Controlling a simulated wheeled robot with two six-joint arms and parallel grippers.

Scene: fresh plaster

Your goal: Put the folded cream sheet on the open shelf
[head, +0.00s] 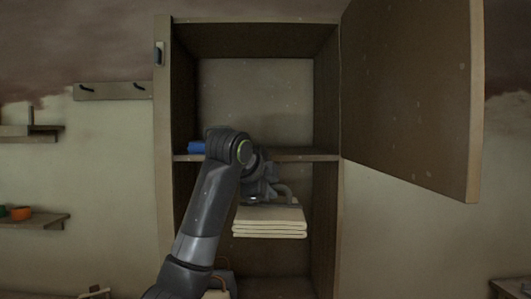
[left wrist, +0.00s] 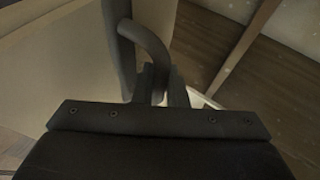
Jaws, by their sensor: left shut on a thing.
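The folded cream sheet (head: 270,229), a flat stack of several layers, hangs level in front of or inside the lower compartment of a tall brown cabinet (head: 326,205). My left gripper (head: 284,194) is above the sheet and shut on it. The cabinet's middle shelf (head: 300,155) is higher than the sheet. The cabinet floor (head: 283,287) is below it, with a gap between. In the left wrist view the gripper (left wrist: 158,90) shows close up; how its fingers meet the sheet is unclear. My right gripper is in neither view.
The upper door (head: 415,95) stands open to the right, its lower edge near the middle shelf's height. A blue thing (head: 196,148) lies at the left of that shelf. Wall shelves (head: 40,222) are at the left. The upper compartment is mostly clear.

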